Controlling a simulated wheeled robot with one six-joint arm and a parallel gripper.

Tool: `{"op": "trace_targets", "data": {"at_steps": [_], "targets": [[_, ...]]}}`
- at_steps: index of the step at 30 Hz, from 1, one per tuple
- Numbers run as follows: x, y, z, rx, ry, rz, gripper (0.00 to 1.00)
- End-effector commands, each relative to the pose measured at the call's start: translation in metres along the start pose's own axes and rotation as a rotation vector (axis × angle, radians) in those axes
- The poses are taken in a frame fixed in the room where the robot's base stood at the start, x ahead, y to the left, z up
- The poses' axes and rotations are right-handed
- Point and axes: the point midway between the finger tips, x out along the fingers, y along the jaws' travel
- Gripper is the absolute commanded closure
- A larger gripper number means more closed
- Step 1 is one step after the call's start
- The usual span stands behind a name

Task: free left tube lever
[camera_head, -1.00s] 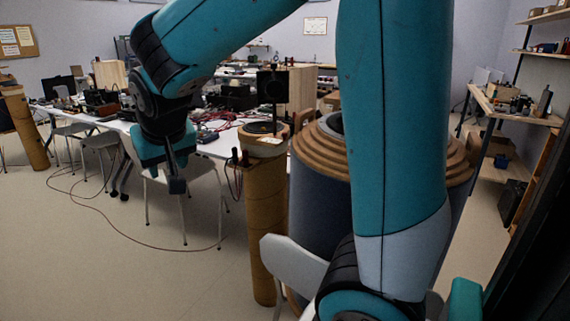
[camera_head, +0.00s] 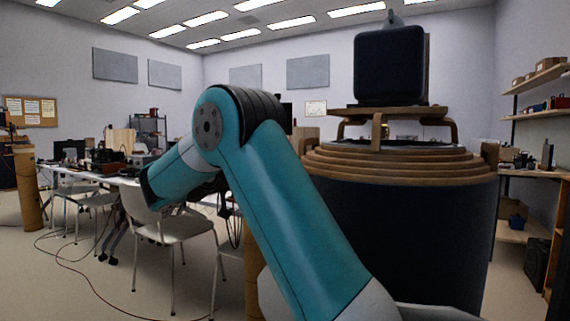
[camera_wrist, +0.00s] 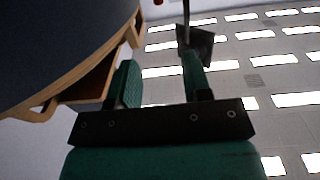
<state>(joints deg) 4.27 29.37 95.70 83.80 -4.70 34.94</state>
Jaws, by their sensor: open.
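My gripper (camera_wrist: 160,62) is open in the wrist view, its two teal fingers apart with nothing seen between them. A dark square plate on a thin stem (camera_wrist: 200,42) shows just beyond the right fingertip; I cannot tell whether they touch. In the head view my arm hides the gripper. A sliver of a dark piece (camera_head: 287,116), perhaps that plate, shows right of my elbow. A brown tube (camera_head: 252,290) stands behind my arm, mostly hidden. Another brown tube (camera_head: 26,185) stands at the far left. I cannot make out a lever.
A large dark drum with stepped wooden rings (camera_head: 400,220) stands close on the right, a dark box (camera_head: 390,65) on a wooden stand above it. A rounded dark body with a wooden edge (camera_wrist: 60,50) fills the wrist view's upper left. White chairs (camera_head: 172,232) stand left.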

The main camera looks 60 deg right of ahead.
Motion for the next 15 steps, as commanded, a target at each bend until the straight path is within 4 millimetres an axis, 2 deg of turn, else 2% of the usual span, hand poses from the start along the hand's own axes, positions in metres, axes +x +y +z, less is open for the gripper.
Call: {"op": "trace_targets", "data": {"at_steps": [1, 15], "targets": [[0.002, -0.001, -0.009, -0.006, 0.0, 0.001, 0.55], [0.017, -0.002, -0.008, -0.008, 0.0, 0.0, 0.55]]}}
